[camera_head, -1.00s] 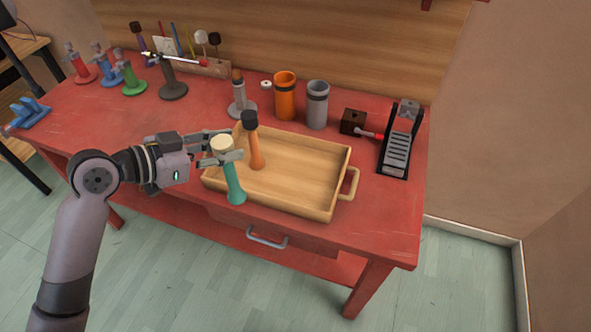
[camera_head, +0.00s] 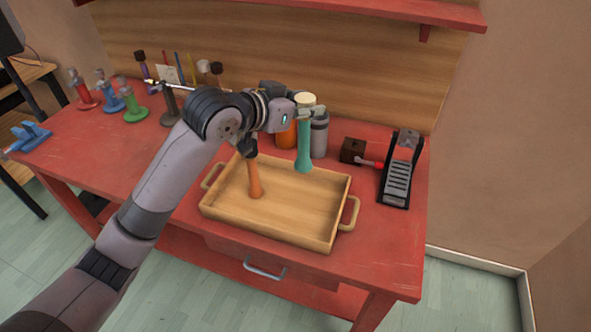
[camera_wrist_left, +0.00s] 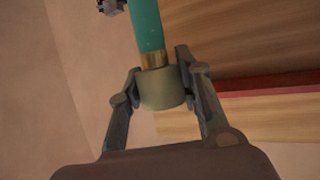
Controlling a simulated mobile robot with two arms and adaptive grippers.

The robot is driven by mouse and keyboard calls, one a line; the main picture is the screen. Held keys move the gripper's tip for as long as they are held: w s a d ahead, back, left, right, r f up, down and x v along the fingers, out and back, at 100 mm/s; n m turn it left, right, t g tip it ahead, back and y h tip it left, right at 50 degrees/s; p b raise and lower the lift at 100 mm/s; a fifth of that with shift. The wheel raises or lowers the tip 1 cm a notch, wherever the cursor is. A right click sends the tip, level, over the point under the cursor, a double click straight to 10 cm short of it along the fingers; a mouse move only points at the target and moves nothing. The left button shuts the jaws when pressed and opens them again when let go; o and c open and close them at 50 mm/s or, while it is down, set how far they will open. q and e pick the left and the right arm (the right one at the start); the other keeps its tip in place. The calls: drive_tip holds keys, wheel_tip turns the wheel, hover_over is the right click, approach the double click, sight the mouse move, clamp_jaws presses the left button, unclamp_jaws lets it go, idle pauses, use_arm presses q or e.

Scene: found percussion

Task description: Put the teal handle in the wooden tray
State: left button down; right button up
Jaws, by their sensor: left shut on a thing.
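The teal handle (camera_head: 304,147) hangs upright from my left gripper (camera_head: 309,109), which is shut on its cream top end. In the left wrist view the fingers (camera_wrist_left: 158,88) close around the pale end, with a brass band and the teal shaft (camera_wrist_left: 147,25) beyond it. In the head view the handle's lower end shows over the back edge of the wooden tray (camera_head: 325,238); its exact height cannot be told. An orange handle (camera_head: 254,180) with a dark head stands in the tray, tilted slightly. My right gripper is not in view.
An orange cup (camera_head: 286,138) and a grey cup (camera_head: 320,136) stand behind the tray. Coloured stands, including a green one (camera_head: 134,108), are at the left. The tray's right part is clear.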

sight(299, 163)
use_arm(q)
wheel_tip(299, 163, down, 10)
drive_tip(key=shift+r+p, duration=0.1)
drive_tip(key=shift+p, duration=0.35)
drive_tip(key=shift+f, duration=0.75)
wheel_tip(299, 163, down, 4)
drive_tip(key=shift+r, duration=0.15)
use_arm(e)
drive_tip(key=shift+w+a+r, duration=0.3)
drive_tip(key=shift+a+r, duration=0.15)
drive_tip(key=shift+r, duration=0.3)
use_arm(q)
drive_tip(key=shift+f, duration=0.2)
drive_tip(key=c, duration=1.2)
unclamp_jaws()
drive_tip(key=shift+o, duration=0.2)
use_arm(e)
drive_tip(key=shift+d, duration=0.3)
use_arm(q)
drive_tip(key=shift+r, duration=0.1)
